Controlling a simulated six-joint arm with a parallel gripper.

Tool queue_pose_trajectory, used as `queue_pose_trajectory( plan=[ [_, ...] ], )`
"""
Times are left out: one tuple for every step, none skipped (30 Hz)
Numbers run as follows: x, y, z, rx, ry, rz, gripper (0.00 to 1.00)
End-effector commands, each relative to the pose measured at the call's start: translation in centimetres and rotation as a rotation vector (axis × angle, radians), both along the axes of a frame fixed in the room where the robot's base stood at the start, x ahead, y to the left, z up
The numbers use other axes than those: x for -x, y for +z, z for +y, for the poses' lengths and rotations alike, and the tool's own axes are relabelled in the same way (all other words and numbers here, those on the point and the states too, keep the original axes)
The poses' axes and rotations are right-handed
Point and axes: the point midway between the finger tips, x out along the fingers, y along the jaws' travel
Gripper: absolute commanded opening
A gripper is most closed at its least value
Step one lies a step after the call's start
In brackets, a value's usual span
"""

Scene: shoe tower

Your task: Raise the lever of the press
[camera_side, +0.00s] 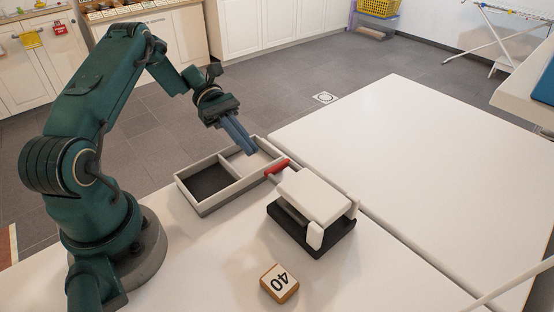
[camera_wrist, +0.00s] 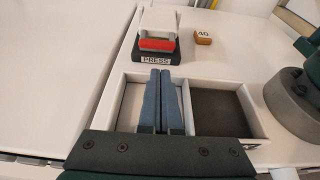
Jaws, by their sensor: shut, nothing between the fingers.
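The press has a black base (camera_side: 315,238), a white upper slab (camera_side: 312,193) and a red lever grip (camera_side: 277,166) sticking out at its upper left in the side view. In the wrist view the red grip (camera_wrist: 157,44) lies across the press front, above a PRESS label (camera_wrist: 155,59). The slab lies roughly flat over the base; how far the lever is raised is hard to tell. My gripper (camera_side: 249,151) has its blue fingers together and empty, pointing down above the tray. It is apart from the grip, to its left in the side view.
A grey two-part tray (camera_side: 204,210), with one pale and one dark compartment, stands beside the press, under my gripper. A wooden block marked 40 (camera_side: 279,283) lies in front of the press. A second white table (camera_side: 420,150) is bare. A gap runs between the tables.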

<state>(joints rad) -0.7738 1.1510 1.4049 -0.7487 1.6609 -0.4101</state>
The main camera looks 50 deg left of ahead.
Motion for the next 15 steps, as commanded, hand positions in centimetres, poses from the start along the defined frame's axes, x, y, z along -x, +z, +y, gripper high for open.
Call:
queue_pose_trajectory(
  plan=[
    [0.0, -0.2, -0.8, 0.003, -0.003, 0.001, 0.0],
    [0.0, -0.4, -1.3, 0.001, -0.003, 0.002, 0.0],
    [0.1, -0.5, -1.8, 0.001, -0.004, 0.004, 0.0],
    [0.1, -0.7, -2.3, 0.002, -0.003, 0.002, 0.0],
    [0.1, -0.9, -2.8, 0.002, -0.003, 0.002, 0.0],
    [0.1, -1.1, -3.3, 0.002, -0.004, 0.003, 0.0],
    [0.1, -1.2, -3.7, 0.001, -0.004, 0.001, 0.0],
    [0.1, -1.3, -4.0, 0.0, -0.003, 0.002, 0.0],
    [0.1, -1.5, -4.5, 0.0, -0.004, 0.003, 0.0],
    [0.1, -1.6, -4.9, 0.0, -0.004, 0.001, 0.0],
    [0.0, -1.7, -5.2, 0.001, -0.003, 0.0, 0.0],
    [0.0, -1.9, -5.5, 0.0, -0.003, 0.001, 0.0],
    [0.0, -1.9, -5.7, -0.001, -0.003, 0.001, 0.0],
    [0.0, -2.0, -5.8, 0.0, -0.002, 0.001, 0.0],
    [0.0, -2.1, -6.0, 0.0, -0.002, 0.001, 0.0]
  ],
)
